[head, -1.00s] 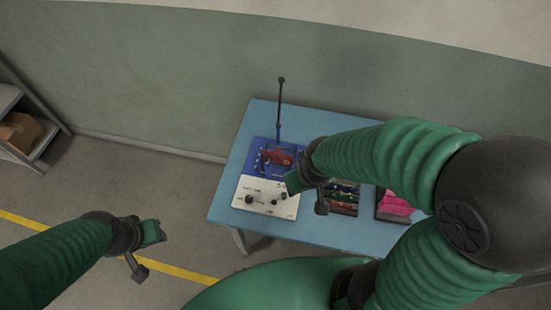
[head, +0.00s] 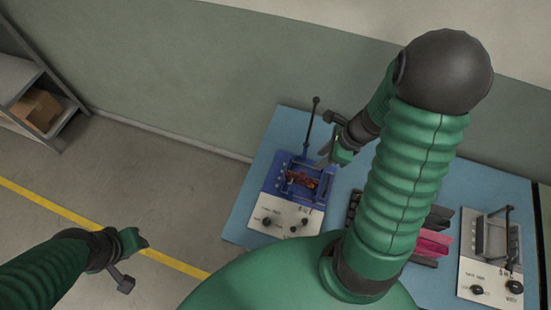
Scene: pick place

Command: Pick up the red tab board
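A red board (head: 302,180) sits in the blue fixture (head: 284,160) with a white control panel, at the left of the blue table (head: 250,205). I cannot make out a tab on it. My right gripper (head: 324,162) is just above and to the right of the red board, pointing down-left towards it; its fingers are small and partly hidden, so its opening is unclear. My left gripper (head: 141,241) hangs over the floor, left of the table and away from the fixture; whether its fingers are apart cannot be made out.
A dark lever (head: 312,122) stands up behind the fixture, close to my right gripper. Pink items (head: 431,243) lie right of my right arm. A second fixture, grey and white (head: 487,258), stands at the table's right. A shelf with a cardboard box (head: 36,108) is at the far left.

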